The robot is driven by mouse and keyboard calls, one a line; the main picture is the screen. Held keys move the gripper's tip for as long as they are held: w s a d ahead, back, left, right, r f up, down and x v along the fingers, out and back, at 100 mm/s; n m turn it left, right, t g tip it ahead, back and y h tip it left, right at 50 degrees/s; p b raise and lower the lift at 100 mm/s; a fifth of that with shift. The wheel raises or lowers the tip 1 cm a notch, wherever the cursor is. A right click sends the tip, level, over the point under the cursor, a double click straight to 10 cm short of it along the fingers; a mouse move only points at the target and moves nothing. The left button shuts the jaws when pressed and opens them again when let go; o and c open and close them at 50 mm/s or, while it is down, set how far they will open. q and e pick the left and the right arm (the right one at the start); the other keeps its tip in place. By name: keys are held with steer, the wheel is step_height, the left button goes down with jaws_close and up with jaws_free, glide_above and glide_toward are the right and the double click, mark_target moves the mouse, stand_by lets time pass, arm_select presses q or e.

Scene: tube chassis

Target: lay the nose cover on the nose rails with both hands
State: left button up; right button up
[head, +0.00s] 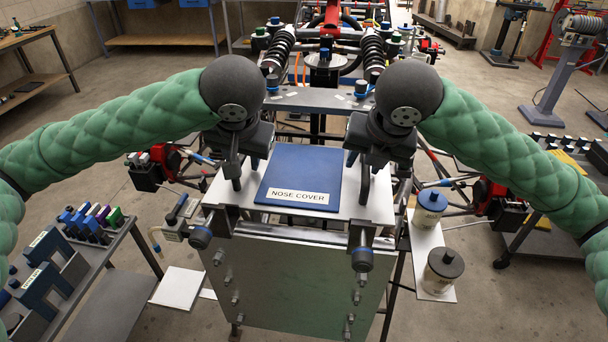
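The nose cover (305,170) is a blue panel with a white "NOSE COVER" label. It lies flat on a pale metal plate (240,203) in the middle of the head view. My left gripper (245,171) points down just left of the panel, its fingers apart. My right gripper (358,175) points down at the panel's right edge, its fingers also apart. I see nothing between either pair of fingers, though contact with the panel or plate is hard to judge. I cannot clearly pick out the nose rails.
A grey metal box front (293,280) stands below the plate, with dark round fittings (362,259) at its top. The tube chassis (330,45) with springs is behind. A tool cart (100,270) is at left. Two canisters (431,207) (442,268) stand at right.

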arm_select(q)
steer(key=v, duration=1.2)
arm_select(e)
steer(key=v, duration=1.2)
arm_select(q)
steer(key=shift+w, duration=0.1)
